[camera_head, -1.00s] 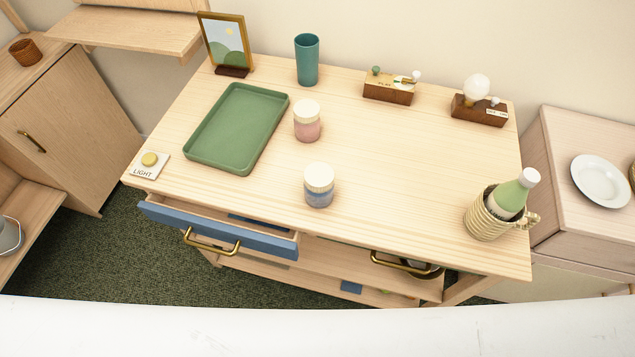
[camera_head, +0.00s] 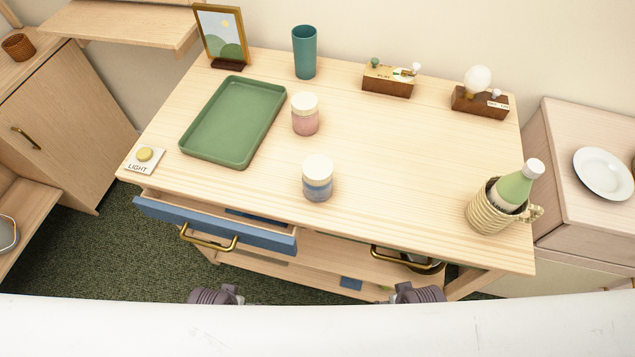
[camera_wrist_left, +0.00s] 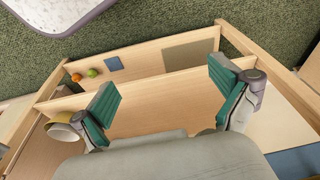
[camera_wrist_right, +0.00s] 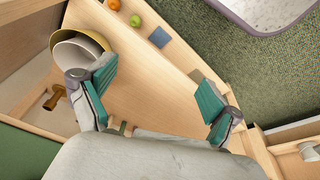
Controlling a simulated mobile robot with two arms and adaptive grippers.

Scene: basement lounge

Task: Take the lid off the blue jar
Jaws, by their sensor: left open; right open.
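The blue jar (camera_head: 317,186) stands upright on the wooden table near its front edge, with its cream lid (camera_head: 318,167) on top. A pink jar (camera_head: 305,120) with a similar cream lid stands behind it. My left gripper (camera_wrist_left: 168,102) is open and empty in the left wrist view, over the lower part of the table. My right gripper (camera_wrist_right: 160,100) is open and empty in the right wrist view. In the head view only parts of my two arms show at the bottom edge, below the tabletop front and apart from the jar. Neither wrist view shows the jar.
A green tray (camera_head: 190,147) lies left on the table (camera_head: 400,165). A basket with a green bottle (camera_head: 515,187) stands right. The blue-fronted drawer (camera_head: 265,240) is partly open below the front edge. The tabletop right of the blue jar is clear.

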